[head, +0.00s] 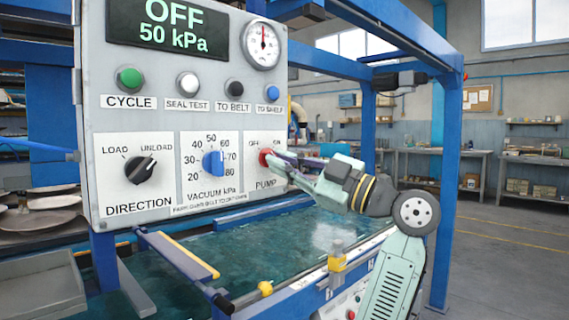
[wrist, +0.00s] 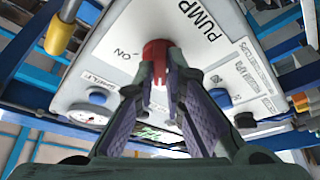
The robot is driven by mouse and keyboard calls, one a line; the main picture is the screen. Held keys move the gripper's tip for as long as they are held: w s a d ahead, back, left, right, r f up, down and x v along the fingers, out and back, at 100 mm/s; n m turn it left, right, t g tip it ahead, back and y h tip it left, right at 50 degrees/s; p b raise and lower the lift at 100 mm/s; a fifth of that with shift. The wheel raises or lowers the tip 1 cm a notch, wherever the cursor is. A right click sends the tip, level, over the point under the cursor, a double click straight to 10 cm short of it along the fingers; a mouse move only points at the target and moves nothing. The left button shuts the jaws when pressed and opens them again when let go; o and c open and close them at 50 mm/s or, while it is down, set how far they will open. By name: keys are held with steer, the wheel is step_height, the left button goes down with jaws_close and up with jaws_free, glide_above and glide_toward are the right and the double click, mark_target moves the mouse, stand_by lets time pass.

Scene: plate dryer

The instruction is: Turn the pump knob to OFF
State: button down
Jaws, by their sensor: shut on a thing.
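The red pump knob (head: 265,157) is at the lower right of the grey control panel (head: 115,80), under the labels OFF and ON and above the word PUMP. My gripper (head: 275,160) comes from the right with its fingertips at the knob. In the wrist view the red knob (wrist: 158,50) is between the fingertips, and my gripper (wrist: 157,82) is shut on it. The display (head: 168,24) above reads OFF and 50 kPa.
Left of the pump knob are the blue vacuum knob (head: 213,162) and the black direction knob (head: 140,169). A row of buttons and a round gauge (head: 262,46) sit above. A blue frame post (head: 447,190) stands at the right. A green belt surface (head: 290,240) lies below the panel.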

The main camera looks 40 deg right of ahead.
steer(key=shift+n, duration=0.3)
steer(key=c, duration=1.7)
jaws_free()
steer(key=shift+o, duration=0.2)
steer(key=v, duration=1.2)
steer(key=shift+s+d, duration=0.1)
steer(key=shift+d, duration=0.1)
